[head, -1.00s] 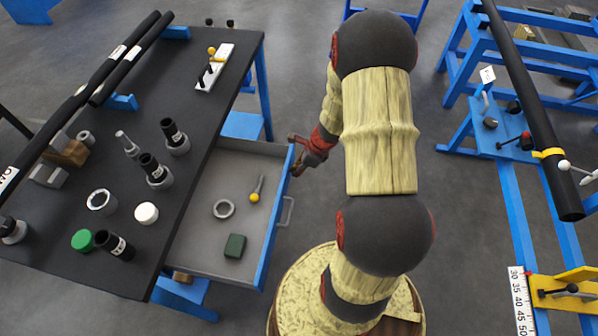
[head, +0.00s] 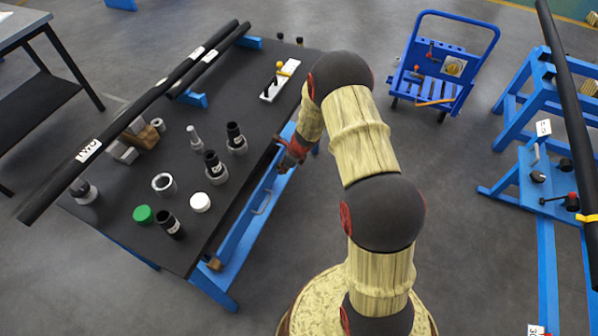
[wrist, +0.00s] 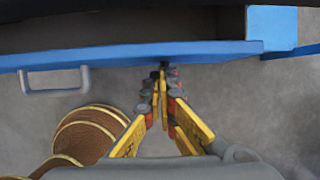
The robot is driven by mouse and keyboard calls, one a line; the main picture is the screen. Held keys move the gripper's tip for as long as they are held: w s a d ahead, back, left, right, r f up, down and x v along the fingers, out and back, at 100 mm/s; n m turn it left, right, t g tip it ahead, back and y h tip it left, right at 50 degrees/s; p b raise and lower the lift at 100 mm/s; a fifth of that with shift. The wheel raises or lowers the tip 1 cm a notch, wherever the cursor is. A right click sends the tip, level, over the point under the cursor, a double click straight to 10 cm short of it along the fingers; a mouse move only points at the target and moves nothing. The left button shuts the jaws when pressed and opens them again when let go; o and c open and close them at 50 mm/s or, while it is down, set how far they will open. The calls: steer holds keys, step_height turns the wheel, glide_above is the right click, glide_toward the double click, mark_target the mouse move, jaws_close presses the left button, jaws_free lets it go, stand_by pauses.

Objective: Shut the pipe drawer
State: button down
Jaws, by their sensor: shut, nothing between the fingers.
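The pipe drawer's blue front (head: 246,232) lies close along the right edge of the black workbench in the head view, with its handle (head: 263,202) outward. The drawer front (wrist: 150,54) crosses the top of the wrist view, with the handle (wrist: 55,84) at left. A dark gap shows behind the front there, so the drawer looks slightly open. The drawer's contents are hidden under the benchtop. My gripper (wrist: 163,72) is shut and empty, its fingertips at the front's lower edge, right of the handle. Contact is not certain. My gripper (head: 288,158) is partly hidden in the head view.
The black benchtop (head: 100,208) holds several pipe fittings, a green cap (head: 143,214), a white cap (head: 200,202) and long black pipes (head: 150,105). A blue cart (head: 440,75) stands at the back right, a blue pipe stand (head: 545,185) at right. Open floor lies between.

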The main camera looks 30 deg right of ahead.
mark_target(272, 166)
steer(key=shift+w+a+p, duration=0.4)
steer(key=shift+w+a, duration=0.3)
steer(key=shift+w, duration=0.25)
steer(key=shift+w+a+p, duration=0.4)
steer(key=shift+w+a, duration=0.3)
steer(key=shift+w, duration=0.2)
